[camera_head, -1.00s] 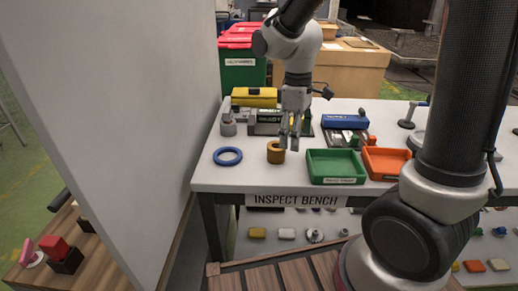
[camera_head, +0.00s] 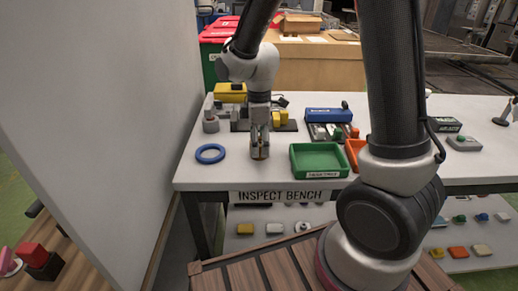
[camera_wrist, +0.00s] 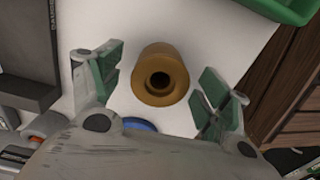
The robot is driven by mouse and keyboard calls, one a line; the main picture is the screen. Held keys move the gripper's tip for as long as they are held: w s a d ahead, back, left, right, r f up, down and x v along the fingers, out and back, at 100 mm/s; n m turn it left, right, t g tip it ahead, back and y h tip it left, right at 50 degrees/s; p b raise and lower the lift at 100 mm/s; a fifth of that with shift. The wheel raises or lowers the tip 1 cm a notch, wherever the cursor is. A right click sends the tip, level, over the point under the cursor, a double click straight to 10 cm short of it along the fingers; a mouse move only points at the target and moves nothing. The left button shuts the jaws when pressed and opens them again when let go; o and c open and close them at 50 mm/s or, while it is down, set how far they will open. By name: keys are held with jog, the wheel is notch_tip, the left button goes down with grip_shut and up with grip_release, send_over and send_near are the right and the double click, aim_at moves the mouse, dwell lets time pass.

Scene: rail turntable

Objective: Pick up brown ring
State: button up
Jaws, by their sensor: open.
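The brown ring (camera_wrist: 160,77) stands on the white bench between the open fingers of my gripper in the wrist view. It is a short cylinder with a dark hole in its middle. My gripper (camera_wrist: 160,92) is open, with a green-padded finger on each side of the ring and a gap visible on both sides. In the head view, my gripper (camera_head: 260,152) points down at the bench and mostly hides the ring behind its fingers.
A blue ring (camera_head: 210,153) lies to the left on the bench (camera_head: 200,180). Fixtures stand behind my gripper. A tall grey wall (camera_head: 110,110) rises at the left.

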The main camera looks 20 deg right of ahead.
jog(key=shift+f, duration=0.25)
jog(key=c, duration=1.5)
